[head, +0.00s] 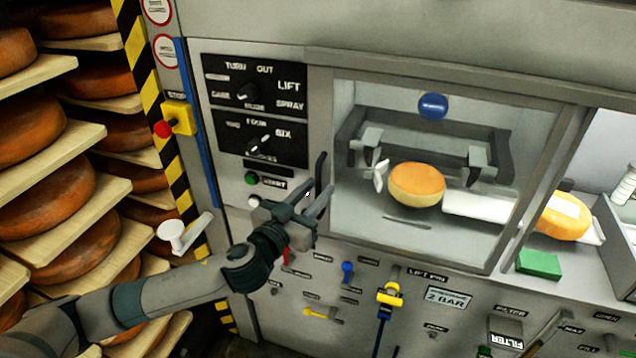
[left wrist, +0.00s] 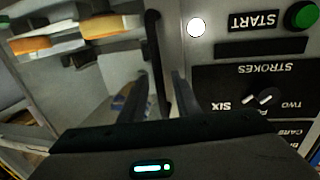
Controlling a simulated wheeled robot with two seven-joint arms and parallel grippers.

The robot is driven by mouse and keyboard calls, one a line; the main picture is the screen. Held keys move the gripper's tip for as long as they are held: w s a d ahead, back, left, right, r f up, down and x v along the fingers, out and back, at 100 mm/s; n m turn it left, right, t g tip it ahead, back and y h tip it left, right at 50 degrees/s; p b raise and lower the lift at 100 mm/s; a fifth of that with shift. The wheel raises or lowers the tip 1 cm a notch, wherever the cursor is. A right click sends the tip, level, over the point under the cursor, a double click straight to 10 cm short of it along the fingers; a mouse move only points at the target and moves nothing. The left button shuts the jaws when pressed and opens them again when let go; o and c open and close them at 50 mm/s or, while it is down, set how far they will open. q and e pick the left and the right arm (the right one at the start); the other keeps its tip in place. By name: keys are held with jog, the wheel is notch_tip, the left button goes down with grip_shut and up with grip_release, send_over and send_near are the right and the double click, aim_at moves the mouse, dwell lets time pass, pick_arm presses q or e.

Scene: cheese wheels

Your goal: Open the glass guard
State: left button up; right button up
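The glass guard (head: 465,225) is a clear pane in a grey frame on the machine front, closed over the chamber. A dark vertical handle (head: 321,165) stands at its left edge; it also shows in the left wrist view (left wrist: 153,40). My left gripper (head: 319,191) is at the lower part of this handle. In the left wrist view its fingers (left wrist: 162,82) are apart, with the handle between them and gaps visible. Behind the glass an orange cheese wheel (head: 417,184) sits between grey clamps. My right gripper is not in view.
Left of the guard are black dial panels (head: 257,88), a green start button (head: 251,178) and a red stop button (head: 163,129). Shelves of cheese wheels (head: 60,200) stand at the far left. Levers and valves (head: 388,295) stick out below the guard. Another cheese (head: 563,218) is at right.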

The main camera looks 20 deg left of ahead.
pick_arm(q)
jog(key=shift+w+d, duration=0.1)
jog(key=shift+w, duration=0.45)
jog(key=shift+c, duration=0.6)
grip_shut()
